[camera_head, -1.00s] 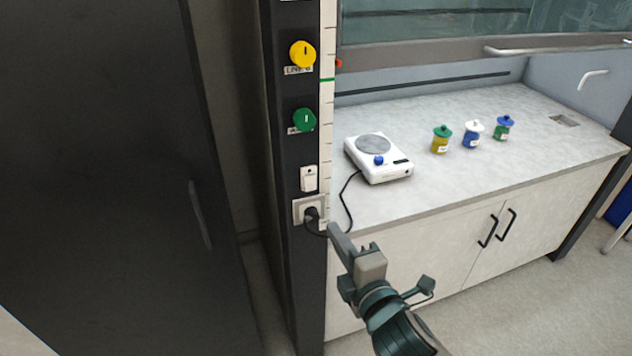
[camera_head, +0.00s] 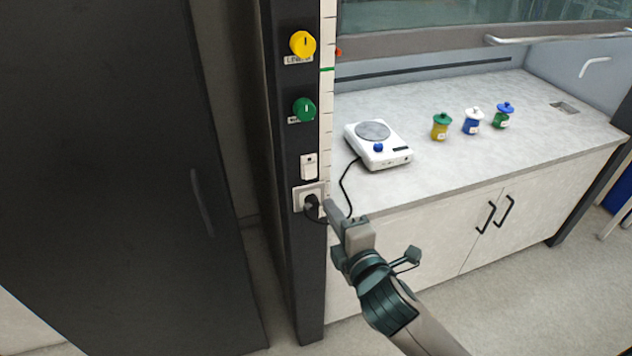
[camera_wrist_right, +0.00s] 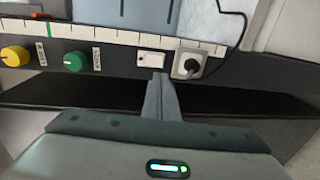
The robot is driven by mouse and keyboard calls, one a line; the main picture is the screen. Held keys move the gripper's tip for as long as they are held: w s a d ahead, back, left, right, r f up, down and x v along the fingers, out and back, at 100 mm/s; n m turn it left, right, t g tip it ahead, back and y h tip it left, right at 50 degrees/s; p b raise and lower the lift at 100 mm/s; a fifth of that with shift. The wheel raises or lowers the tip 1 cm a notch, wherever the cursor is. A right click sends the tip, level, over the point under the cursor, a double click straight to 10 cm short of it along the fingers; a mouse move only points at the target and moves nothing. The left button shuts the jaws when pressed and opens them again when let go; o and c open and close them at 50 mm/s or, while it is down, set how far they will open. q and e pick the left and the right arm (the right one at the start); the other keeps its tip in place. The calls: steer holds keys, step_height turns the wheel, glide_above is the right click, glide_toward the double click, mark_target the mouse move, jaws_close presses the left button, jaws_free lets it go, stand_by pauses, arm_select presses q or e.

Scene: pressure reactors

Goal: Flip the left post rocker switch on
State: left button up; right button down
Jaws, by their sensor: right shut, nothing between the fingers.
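The white rocker switch (camera_head: 309,167) sits on the dark left post (camera_head: 290,240), above the socket and below the green knob. It also shows in the right wrist view (camera_wrist_right: 150,58), just beyond my fingertips. My right gripper (camera_head: 331,205) is shut and empty. In the head view its tip is in front of the post's right edge, a little below and right of the switch. In the right wrist view the fingertips (camera_wrist_right: 158,76) point at the switch's lower edge; I cannot tell whether they touch it. My left gripper is not in view.
A socket (camera_head: 299,198) with a black plug is just below the switch, its cable rising to a white hotplate (camera_head: 377,146) on the bench. A green knob (camera_head: 304,109) and yellow knob (camera_head: 302,44) are higher on the post. A dark cabinet (camera_head: 110,180) stands left.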

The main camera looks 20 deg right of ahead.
steer(key=p, duration=0.3)
glide_toward(312, 177)
steer(key=w, duration=0.5)
steer(key=shift+w+a+f, duration=0.1)
steer(key=shift+w+a, duration=0.05)
steer(key=shift+a, duration=0.1)
steer(key=shift+w+f, duration=0.2)
steer(key=shift+w, duration=0.3)
steer(key=shift+w+f+b, duration=0.2)
steer(key=shift+f+b, duration=0.15)
steer(key=shift+b, duration=0.4)
steer(key=shift+r+p, duration=0.35)
steer(key=shift+f, duration=0.1)
